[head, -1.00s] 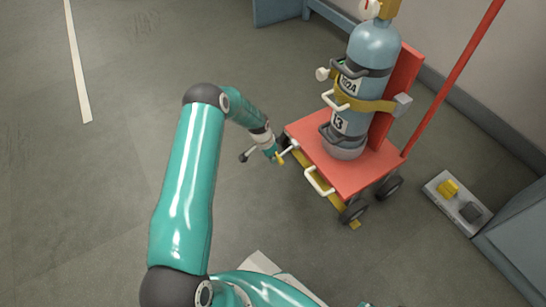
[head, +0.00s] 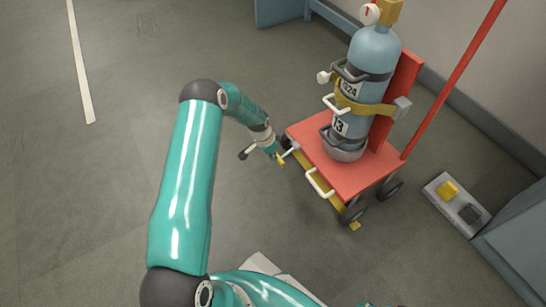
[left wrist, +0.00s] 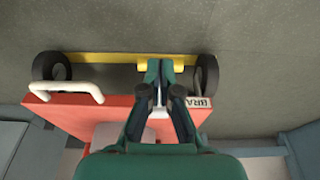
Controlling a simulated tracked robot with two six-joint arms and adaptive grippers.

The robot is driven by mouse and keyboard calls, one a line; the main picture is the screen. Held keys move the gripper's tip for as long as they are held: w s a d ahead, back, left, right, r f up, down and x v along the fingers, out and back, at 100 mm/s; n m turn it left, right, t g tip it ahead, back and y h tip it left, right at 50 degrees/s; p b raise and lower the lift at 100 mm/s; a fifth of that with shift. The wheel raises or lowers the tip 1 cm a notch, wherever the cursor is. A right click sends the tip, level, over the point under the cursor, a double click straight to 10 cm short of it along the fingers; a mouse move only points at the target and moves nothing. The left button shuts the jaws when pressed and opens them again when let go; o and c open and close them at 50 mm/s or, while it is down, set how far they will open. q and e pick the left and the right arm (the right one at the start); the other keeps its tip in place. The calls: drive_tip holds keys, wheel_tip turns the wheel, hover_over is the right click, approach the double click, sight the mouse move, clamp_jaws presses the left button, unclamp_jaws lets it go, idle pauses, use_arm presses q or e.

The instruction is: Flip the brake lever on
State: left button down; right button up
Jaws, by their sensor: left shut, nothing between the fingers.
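The red cart (head: 352,180) carries a blue-grey gas cylinder (head: 375,52). A pale lever (head: 290,152) stands out at the cart's near left corner; in the left wrist view a pale piece (left wrist: 160,110) shows between and beyond my finger links. A label reading "BRA" (left wrist: 201,102) is on the cart's edge, right of the fingers and partly hidden. My left gripper (head: 276,156) is shut and empty at this corner, close beside the lever. Its fingertips (left wrist: 160,70) overlap the yellow bar in the left wrist view. Whether it touches the lever or bar is unclear.
A white handle (head: 319,183) sticks out from the cart's near side. A yellow bar (head: 334,200) runs low between the wheels. A grey box with yellow and black parts (head: 457,203) lies at right. The floor left of the cart is clear.

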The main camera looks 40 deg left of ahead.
use_arm(q)
drive_tip(key=s+a+r+p, duration=0.3)
drive_tip(key=s+r, duration=0.2)
drive_tip(key=s, duration=0.4)
drive_tip(key=shift+w+r, duration=0.1)
